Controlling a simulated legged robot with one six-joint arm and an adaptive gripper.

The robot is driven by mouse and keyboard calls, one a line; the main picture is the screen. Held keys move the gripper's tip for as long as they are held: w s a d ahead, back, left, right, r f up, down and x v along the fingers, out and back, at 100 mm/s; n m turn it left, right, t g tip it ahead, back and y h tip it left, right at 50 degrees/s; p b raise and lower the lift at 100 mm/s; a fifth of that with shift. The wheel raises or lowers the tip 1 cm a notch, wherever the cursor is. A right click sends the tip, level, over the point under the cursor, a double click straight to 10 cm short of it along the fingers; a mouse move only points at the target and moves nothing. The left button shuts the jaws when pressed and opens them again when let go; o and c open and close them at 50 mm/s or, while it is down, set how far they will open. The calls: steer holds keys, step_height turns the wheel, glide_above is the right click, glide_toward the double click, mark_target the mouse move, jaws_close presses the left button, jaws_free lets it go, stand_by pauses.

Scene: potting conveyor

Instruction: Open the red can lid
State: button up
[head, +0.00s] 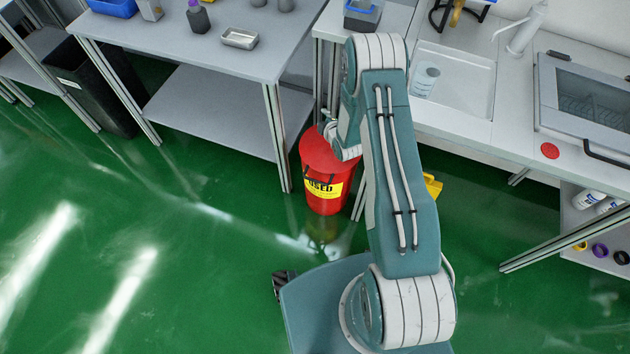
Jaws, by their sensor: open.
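A red can (309,190) stands upright on the green floor, between the two benches. It has a yellow label (324,188) with black lettering that reads "USED". Its red lid (314,151) lies over the top and looks shut, though its right side is hidden by my arm. My arm reaches out over the floor and bends down at the can. Its wrist is at the upper right of the can, overlapping the lid in this view. Whether it touches the lid cannot be told. My gripper cannot be made out; the wrist and arm hide it.
A grey bench (190,50) with a blue bin, a bottle and a metal tray stands left of the can. A white counter (470,135) with a sink (465,80) is on the right. A black bin (105,95) stands far left. The floor in front is clear.

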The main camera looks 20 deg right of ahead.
steer(key=s+a+f+n+t, duration=0.1)
steer(key=s+f, duration=0.3)
steer(key=f, duration=0.3)
steer(key=s+f+n, duration=0.1)
steer(key=s+f, duration=0.2)
steer(key=f, duration=0.3)
steer(key=n+t+y, duration=0.1)
steer(key=n+t, duration=0.1)
glide_toward(316, 181)
steer(key=x, duration=1)
steer(key=shift+w+f, duration=0.15)
steer(key=shift+f, duration=0.2)
jaws_close()
